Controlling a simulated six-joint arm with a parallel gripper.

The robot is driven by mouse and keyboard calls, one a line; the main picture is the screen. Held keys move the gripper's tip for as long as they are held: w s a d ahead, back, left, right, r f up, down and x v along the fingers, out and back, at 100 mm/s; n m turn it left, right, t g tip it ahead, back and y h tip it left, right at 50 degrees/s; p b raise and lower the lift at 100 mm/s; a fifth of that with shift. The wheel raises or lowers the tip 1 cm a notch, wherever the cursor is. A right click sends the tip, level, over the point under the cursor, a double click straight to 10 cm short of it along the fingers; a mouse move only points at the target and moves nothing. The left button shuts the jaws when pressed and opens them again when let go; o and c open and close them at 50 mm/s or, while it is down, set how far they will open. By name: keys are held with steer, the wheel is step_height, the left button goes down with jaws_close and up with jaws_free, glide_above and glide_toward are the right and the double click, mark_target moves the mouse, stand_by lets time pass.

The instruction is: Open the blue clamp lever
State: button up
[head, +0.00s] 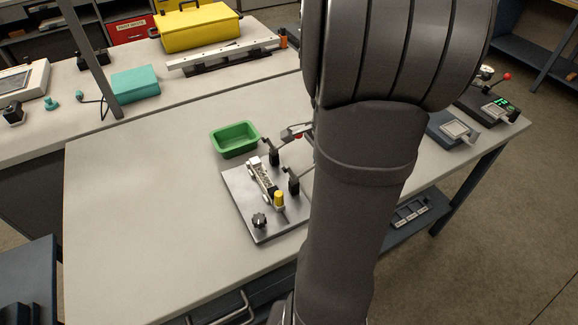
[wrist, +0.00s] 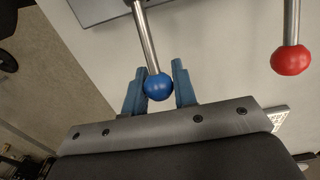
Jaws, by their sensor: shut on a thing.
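The blue clamp lever shows in the wrist view as a bare metal rod ending in a blue ball (wrist: 158,87). My gripper (wrist: 159,74) has its two blue-grey fingers on either side of the ball and is shut on it. The lever with the red ball (wrist: 291,60) stands apart to the right. In the head view, the steel fixture plate (head: 240,200) carries black clamps (head: 292,181) and a light lattice specimen (head: 261,176). My arm hides the blue ball and most of my gripper there.
A green tray (head: 234,150) stands just behind the plate. A yellow-topped post (head: 279,199) and a black knob (head: 259,220) rise from the plate. The table (head: 130,220) is clear on the left. Small devices (head: 454,130) stand to the right.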

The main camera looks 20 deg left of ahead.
steer(key=o, duration=0.7)
steer(key=shift+r, duration=2.8)
steer(key=shift+o, duration=0.3)
